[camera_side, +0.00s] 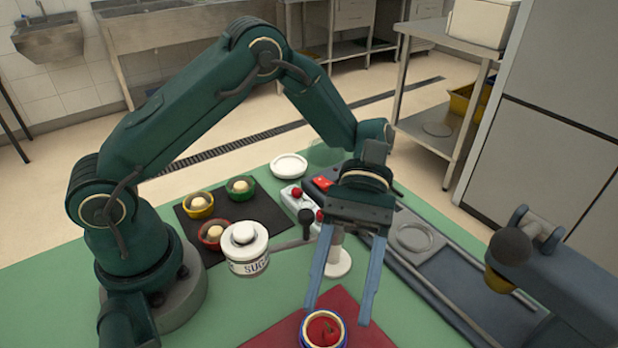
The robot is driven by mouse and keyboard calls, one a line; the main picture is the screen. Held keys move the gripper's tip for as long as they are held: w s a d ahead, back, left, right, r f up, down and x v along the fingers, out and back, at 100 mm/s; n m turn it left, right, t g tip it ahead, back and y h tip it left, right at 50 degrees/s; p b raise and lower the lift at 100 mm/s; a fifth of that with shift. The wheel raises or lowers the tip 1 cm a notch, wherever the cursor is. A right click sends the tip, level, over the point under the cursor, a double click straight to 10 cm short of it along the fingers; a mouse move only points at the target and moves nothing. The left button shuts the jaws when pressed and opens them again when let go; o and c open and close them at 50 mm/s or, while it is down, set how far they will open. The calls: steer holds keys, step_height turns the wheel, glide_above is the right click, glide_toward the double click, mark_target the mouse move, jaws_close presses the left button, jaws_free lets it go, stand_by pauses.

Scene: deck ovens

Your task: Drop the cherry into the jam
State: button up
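The jam (316,328) is the red filling of a round, blue-and-white-rimmed jar at the bottom edge, partly cut off by the frame. A small darker mark shows in the jam; I cannot tell what it is. My gripper (339,316) points down with its two long blue-grey fingers wide apart, nothing visible between them. Its tips appear above or just behind the jar; the exact height is unclear. A small red ball (297,191), possibly the cherry, sits on a white block behind the gripper to the left. Another red round thing (319,215) is partly hidden near the gripper.
A white-lidded sugar jar (246,254) stands left of the gripper. A dark mat (187,226) holds several coloured cups with pale balls. A white dish (289,165) lies farther back. A white round-based stand (338,264) is behind the fingers. A grey machine (455,300) fills the right.

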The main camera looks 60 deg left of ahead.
steer(key=shift+w, duration=0.1)
steer(key=v, duration=0.5)
stand_by(0.5)
